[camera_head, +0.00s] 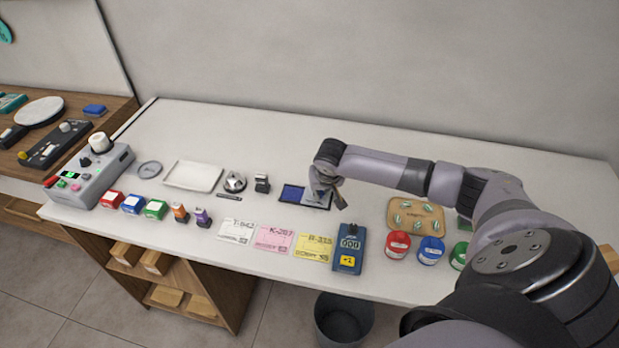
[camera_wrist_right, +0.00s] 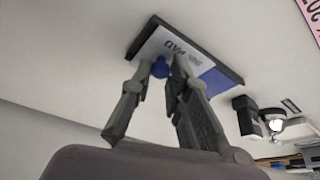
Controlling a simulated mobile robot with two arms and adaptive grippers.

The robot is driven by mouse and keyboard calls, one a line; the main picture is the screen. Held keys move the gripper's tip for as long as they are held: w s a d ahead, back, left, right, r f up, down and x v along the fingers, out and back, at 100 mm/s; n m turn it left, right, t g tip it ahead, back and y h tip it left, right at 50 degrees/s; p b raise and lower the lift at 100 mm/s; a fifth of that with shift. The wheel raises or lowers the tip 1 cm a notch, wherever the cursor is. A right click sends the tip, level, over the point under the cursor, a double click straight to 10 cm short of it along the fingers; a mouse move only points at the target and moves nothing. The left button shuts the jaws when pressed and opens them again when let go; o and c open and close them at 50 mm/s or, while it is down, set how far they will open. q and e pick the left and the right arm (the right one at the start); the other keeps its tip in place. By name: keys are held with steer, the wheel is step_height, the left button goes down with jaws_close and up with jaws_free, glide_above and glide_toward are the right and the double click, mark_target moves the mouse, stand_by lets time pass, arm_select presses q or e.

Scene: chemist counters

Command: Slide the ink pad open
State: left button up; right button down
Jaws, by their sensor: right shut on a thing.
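The ink pad (camera_head: 291,194) lies on the white counter, a dark tray with a blue pad surface. Its pale lid (camera_wrist_right: 168,50), lettered "PAD", covers part of it, and a strip of blue pad (camera_wrist_right: 222,82) is bare on one side. My right gripper (camera_head: 329,190) is over the lid's side of the pad. In the right wrist view its fingers (camera_wrist_right: 171,68) are shut on the lid's small blue knob (camera_wrist_right: 160,69). The gripper hides part of the lid in the head view. My left gripper is not in view.
A small black stamp (camera_head: 262,184) and a silver bell (camera_head: 235,182) stand left of the pad. Printed cards (camera_head: 313,247) and a blue counter device (camera_head: 349,250) lie in front. Colored round tins (camera_head: 397,245) and a tan tray (camera_head: 416,224) are to the right. Behind the pad the counter is clear.

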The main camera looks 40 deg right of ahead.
stand_by(0.3)
steer(key=c, duration=1.5)
jaws_free()
steer(key=v, duration=1.2)
steer(key=shift+a, duration=0.1)
